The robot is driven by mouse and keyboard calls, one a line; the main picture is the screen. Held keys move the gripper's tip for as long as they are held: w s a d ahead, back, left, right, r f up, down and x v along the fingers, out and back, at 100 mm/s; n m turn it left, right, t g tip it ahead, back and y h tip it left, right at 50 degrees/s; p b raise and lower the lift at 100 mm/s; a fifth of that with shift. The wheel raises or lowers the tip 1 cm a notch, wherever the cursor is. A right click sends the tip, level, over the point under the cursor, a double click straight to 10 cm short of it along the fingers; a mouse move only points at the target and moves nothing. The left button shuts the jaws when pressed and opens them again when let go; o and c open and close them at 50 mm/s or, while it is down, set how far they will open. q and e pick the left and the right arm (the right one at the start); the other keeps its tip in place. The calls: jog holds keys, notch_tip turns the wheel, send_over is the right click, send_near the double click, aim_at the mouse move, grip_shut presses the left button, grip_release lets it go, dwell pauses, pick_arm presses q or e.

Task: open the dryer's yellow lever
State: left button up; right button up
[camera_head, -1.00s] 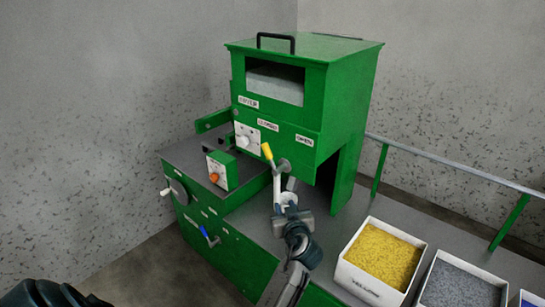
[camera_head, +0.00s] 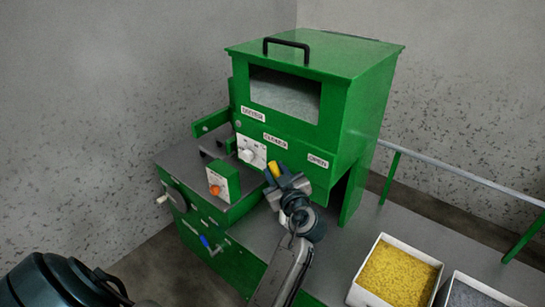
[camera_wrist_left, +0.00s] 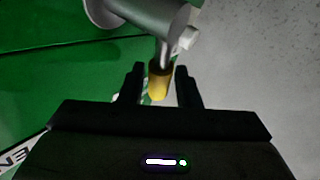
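The green dryer (camera_head: 330,130) stands on the grey bench. Its lever has a yellow tip (camera_head: 274,168) on the front, below the OPEN and CLOSED labels. My left gripper (camera_head: 281,177) is at the lever and hides most of its shaft in the head view. In the left wrist view, the yellow lever tip (camera_wrist_left: 160,82) lies between the two dark fingers of my left gripper (camera_wrist_left: 160,74). The fingers are open, with a narrow gap visible on each side of the tip. A grey metal pivot (camera_wrist_left: 140,22) shows beyond the fingers. My right gripper is not in view.
A control box with an orange knob (camera_head: 215,190) and a white dial (camera_head: 246,150) are left of the lever. A blue-handled valve (camera_head: 205,242) is lower left. A bin of yellow granules (camera_head: 398,275) and a grey-filled bin (camera_head: 470,292) stand right of my arm.

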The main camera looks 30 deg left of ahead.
pick_arm(q)
jog(key=shift+w+a, duration=0.25)
jog(key=shift+a, duration=0.05)
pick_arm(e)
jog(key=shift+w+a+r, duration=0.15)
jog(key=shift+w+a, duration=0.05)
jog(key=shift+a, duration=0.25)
pick_arm(q)
jog(key=shift+d, duration=0.1)
jog(key=shift+s, duration=0.1)
grip_shut()
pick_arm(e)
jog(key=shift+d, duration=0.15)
